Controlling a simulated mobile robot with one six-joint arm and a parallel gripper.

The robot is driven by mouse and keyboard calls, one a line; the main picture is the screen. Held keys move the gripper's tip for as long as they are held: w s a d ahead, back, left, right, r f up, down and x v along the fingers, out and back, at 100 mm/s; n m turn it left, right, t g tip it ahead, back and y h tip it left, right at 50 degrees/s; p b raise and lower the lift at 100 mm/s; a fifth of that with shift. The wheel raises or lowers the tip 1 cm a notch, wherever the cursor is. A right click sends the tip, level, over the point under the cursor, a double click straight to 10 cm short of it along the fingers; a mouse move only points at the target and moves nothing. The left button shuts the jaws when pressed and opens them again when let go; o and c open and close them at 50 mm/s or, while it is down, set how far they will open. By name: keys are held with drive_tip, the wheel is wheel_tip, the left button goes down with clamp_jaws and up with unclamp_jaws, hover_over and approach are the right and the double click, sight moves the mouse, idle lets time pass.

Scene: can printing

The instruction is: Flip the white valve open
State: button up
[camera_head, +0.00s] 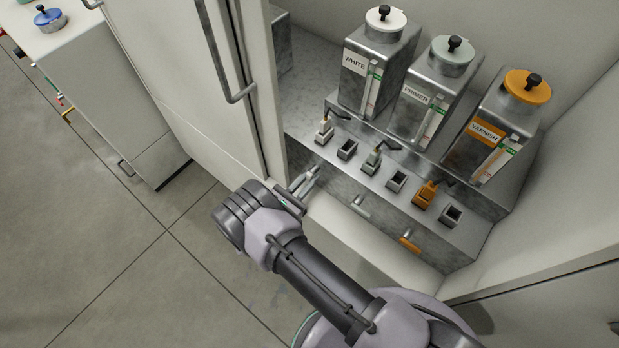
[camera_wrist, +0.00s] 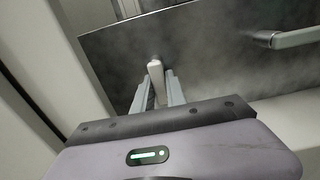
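The white valve is a small pale lever (camera_wrist: 156,78) on the grey front face of the dispenser step (camera_wrist: 222,50). In the wrist view it lies between my two fingers, with little or no gap on either side. My gripper (camera_wrist: 158,88) is close to shut around the lever, and its fingers appear to touch both sides. In the head view my gripper (camera_head: 308,178) is at the left end of the step, below the tank labelled WHITE (camera_head: 372,75). The lever is mostly hidden by the fingers there.
The grey primer valve (camera_head: 359,204) and orange varnish valve (camera_head: 410,244) are to the right on the same face. The PRIMER tank (camera_head: 428,100) and VARNISH tank (camera_head: 488,135) stand behind. A white cabinet door with a handle (camera_head: 240,94) is close to my gripper's left.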

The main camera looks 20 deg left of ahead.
drive_tip(key=o, duration=0.4)
drive_tip(key=shift+o, duration=0.2)
drive_tip(key=p+v, duration=0.1)
drive_tip(key=v, duration=1.6)
drive_tip(key=shift+s+p, duration=0.2)
drive_tip(key=shift+p, duration=0.2)
drive_tip(key=shift+a, duration=0.15)
